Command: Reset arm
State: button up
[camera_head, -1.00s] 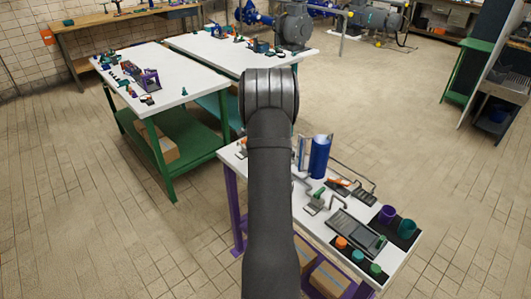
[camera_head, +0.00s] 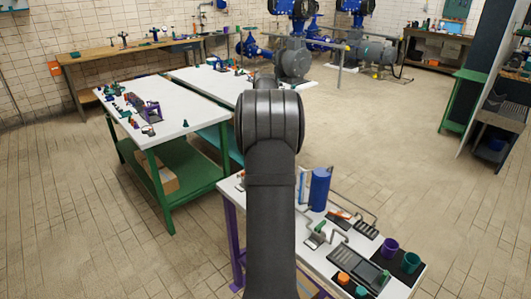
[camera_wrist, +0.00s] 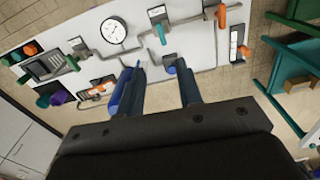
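My gripper (camera_wrist: 162,88) shows in the wrist view with its two dark bluish fingers apart. Nothing is held between them. It is above the white panel-topped bench (camera_wrist: 150,67), with clear space to the surface. In the head view my dark arm rises through the middle and hides the gripper. The same bench (camera_head: 322,262) stands below and to the right of the arm there, with purple legs.
A blue cylinder (camera_head: 319,189), a purple cup (camera_head: 389,248) and a teal cup (camera_head: 411,262) stand on the near bench. A round gauge (camera_wrist: 113,30) shows in the wrist view. A white table (camera_head: 185,110) stands left.

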jog(key=shift+f, duration=0.1)
notch_tip(320, 180, down, 17)
jog(key=shift+f, duration=0.15)
dwell(0.7)
jog(key=shift+f, duration=0.15)
jog(key=shift+s+d+r+n, duration=0.1)
jog(key=shift+r+n, duration=0.1)
jog(key=shift+n, duration=0.6)
jog(key=n, duration=0.4)
jog(key=shift+s+d+n, duration=0.15)
jog(key=shift+d+n, duration=0.1)
jog(key=shift+n, duration=0.05)
notch_tip(320, 180, up, 14)
dwell(1.5)
